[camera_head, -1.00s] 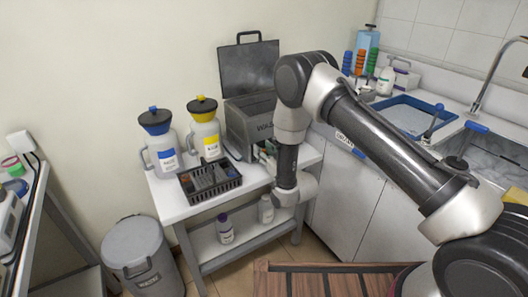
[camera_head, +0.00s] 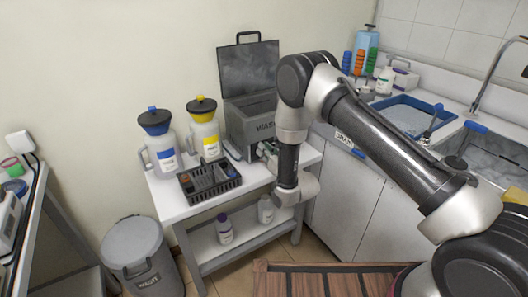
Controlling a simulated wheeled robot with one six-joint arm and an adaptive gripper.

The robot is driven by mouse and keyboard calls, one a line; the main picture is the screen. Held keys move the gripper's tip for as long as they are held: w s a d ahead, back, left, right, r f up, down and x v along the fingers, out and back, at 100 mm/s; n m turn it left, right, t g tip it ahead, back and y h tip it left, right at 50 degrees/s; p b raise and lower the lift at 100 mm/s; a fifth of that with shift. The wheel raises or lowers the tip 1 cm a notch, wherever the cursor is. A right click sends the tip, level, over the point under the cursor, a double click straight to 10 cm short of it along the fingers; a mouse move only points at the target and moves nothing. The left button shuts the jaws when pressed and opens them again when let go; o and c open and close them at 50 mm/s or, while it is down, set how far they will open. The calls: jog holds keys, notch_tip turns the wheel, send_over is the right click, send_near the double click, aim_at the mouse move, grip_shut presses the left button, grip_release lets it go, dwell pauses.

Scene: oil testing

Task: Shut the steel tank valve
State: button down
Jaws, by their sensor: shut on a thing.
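The steel tank (camera_head: 250,127) is a grey box with its dark lid raised, on the white cart beside the sink cabinet. Its valve is low on the front right side and is largely hidden behind my wrist. My gripper (camera_head: 267,151) is at that low front side of the tank, partly covered by my arm. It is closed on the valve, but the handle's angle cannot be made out.
A blue-capped jug (camera_head: 158,142), a yellow-capped jug (camera_head: 205,130) and a black basket (camera_head: 226,188) share the white cart (camera_head: 175,204). Bottles stand on its lower shelf. A grey waste bin (camera_head: 137,250) stands at left. The sink counter (camera_head: 345,115) is at right.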

jog(key=m, duration=0.3)
jog(key=shift+w+d+f+m, duration=0.2)
jog(key=shift+d+m, duration=0.1)
jog(key=shift+m, duration=0.1)
jog(key=m, duration=0.3)
jog(key=shift+w+d+f+m, duration=0.1)
jog(key=shift+d+f+m, duration=0.1)
jog(key=shift+m, duration=0.1)
jog(key=m, duration=0.3)
jog(key=shift+d+f, duration=0.1)
jog(key=shift+f, duration=0.2)
jog(key=shift+w+f+m, duration=0.1)
jog(key=shift+f+m, duration=0.1)
jog(key=shift+m, duration=0.8)
jog(key=shift+f+m, duration=0.15)
jog(key=shift+m, duration=0.85)
jog(key=c, duration=1.4)
grip_release()
jog(key=shift+c, duration=0.2)
jog(key=shift+d, duration=0.1)
jog(key=v, duration=1.2)
